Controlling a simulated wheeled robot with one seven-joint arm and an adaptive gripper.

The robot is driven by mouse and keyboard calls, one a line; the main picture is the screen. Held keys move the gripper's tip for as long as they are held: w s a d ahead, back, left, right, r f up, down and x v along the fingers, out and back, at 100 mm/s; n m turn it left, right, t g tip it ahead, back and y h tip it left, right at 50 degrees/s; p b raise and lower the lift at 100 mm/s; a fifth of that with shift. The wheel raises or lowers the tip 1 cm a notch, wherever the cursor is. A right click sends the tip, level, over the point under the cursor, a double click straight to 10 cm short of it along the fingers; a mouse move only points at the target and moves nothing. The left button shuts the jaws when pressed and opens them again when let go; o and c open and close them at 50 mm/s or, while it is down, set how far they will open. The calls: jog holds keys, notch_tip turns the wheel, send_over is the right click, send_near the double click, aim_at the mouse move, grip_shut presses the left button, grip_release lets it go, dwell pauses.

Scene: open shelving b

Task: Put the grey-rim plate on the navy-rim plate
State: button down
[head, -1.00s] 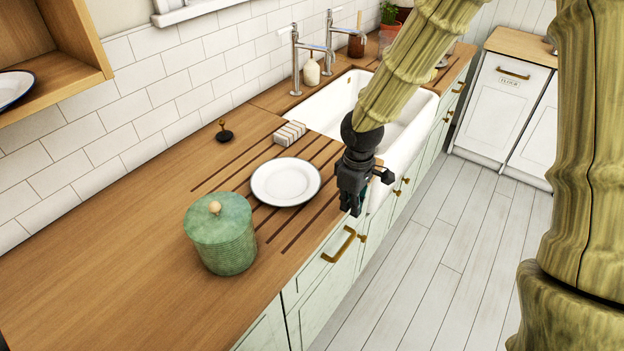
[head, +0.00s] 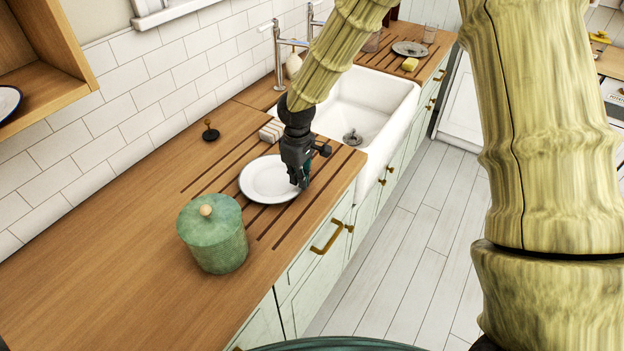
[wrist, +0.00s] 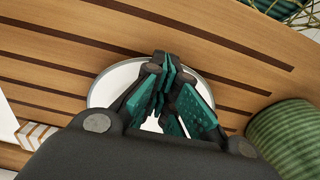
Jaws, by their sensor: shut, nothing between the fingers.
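The grey-rim plate (head: 262,182), white with a thin grey edge, lies flat on the grooved part of the wooden counter. It also shows in the wrist view (wrist: 106,88), partly hidden behind my fingers. My gripper (head: 300,184) is over the plate's right side, fingers pointing down. In the wrist view my gripper's fingertips (wrist: 163,62) are together with nothing between them; I cannot tell whether they touch the plate. A dark-blue-rimmed plate (head: 8,101), the navy-rim plate by its look, sits in the wooden wall shelf at the left edge, only partly in view.
A green lidded pot (head: 214,236) stands close to the plate, nearer the front. A striped block (head: 271,131) and a small dark knobbed object (head: 210,132) are behind. The white sink (head: 375,105) lies beyond my gripper. The left of the counter is clear.

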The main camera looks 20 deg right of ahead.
jog(key=shift+s+d+f, duration=0.1)
jog(key=shift+s+f, duration=0.05)
jog(key=shift+f, duration=0.6)
